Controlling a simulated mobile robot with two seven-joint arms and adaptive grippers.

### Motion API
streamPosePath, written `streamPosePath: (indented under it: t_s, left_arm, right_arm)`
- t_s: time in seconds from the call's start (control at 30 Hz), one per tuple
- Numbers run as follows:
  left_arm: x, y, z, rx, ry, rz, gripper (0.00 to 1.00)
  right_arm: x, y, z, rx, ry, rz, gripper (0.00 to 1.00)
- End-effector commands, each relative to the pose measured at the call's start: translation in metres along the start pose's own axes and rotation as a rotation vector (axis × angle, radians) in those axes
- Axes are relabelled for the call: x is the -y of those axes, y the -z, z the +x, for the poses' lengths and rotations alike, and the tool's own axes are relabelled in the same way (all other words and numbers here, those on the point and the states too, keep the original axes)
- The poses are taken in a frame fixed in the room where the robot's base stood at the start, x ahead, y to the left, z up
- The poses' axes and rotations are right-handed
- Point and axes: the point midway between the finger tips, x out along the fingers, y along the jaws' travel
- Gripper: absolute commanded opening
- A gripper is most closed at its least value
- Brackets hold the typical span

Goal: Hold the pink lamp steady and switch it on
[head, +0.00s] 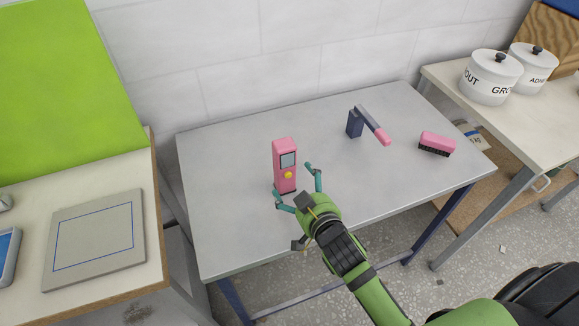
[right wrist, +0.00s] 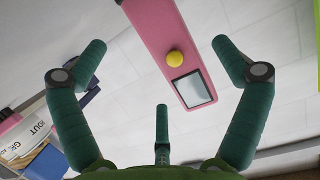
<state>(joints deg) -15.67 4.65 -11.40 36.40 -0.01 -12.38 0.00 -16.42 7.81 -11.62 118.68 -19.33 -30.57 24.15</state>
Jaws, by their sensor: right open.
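The pink lamp (head: 285,160) stands upright on the grey table, left of its middle. It is a tall pink box with a dark pane and a yellow button (head: 288,175) on its front. My right gripper (head: 296,182) is open and empty just in front of the lamp's lower part, its fingers spread towards either side. In the right wrist view the lamp (right wrist: 153,23) lies beyond the fingertips and between them, tilted in the picture, with the yellow button (right wrist: 174,58) facing me. I see no finger touching it. My left gripper is out of view.
A dark blue bracket with a pink-ended arm (head: 355,123) and a pink brush (head: 437,142) are on the table's right half. White canisters (head: 491,80) stand on the right bench. A flat grey panel (head: 93,240) lies on the left bench. The table (head: 225,225) is clear left of the lamp.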

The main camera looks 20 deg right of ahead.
Motion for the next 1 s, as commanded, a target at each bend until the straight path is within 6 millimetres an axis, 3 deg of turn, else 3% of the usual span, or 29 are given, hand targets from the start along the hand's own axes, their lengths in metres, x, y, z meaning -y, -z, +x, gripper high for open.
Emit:
streamPosePath:
  t_s: [0.17,0.4,0.5,0.63,0.83,0.97,1.0]
  left_arm:
    - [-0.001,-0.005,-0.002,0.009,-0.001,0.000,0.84]
    - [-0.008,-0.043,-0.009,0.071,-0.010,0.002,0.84]
    - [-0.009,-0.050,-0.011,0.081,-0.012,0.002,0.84]
    - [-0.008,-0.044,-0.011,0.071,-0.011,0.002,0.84]
    - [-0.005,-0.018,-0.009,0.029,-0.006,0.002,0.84]
    - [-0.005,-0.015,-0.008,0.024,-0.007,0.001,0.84]
    - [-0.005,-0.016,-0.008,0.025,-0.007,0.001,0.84]
  right_arm:
    - [0.000,0.000,0.009,0.001,0.000,-0.001,0.97]
    - [0.000,0.001,0.044,0.000,0.000,-0.002,0.97]
    - [0.000,0.000,0.057,0.001,0.000,-0.001,0.97]
    - [0.000,0.000,0.067,0.001,0.000,0.000,0.97]
    - [0.000,-0.001,0.071,0.001,0.001,0.000,0.97]
    - [0.000,-0.001,0.071,0.001,0.001,0.000,0.97]
    - [0.000,-0.001,0.071,0.001,0.001,0.000,0.85]
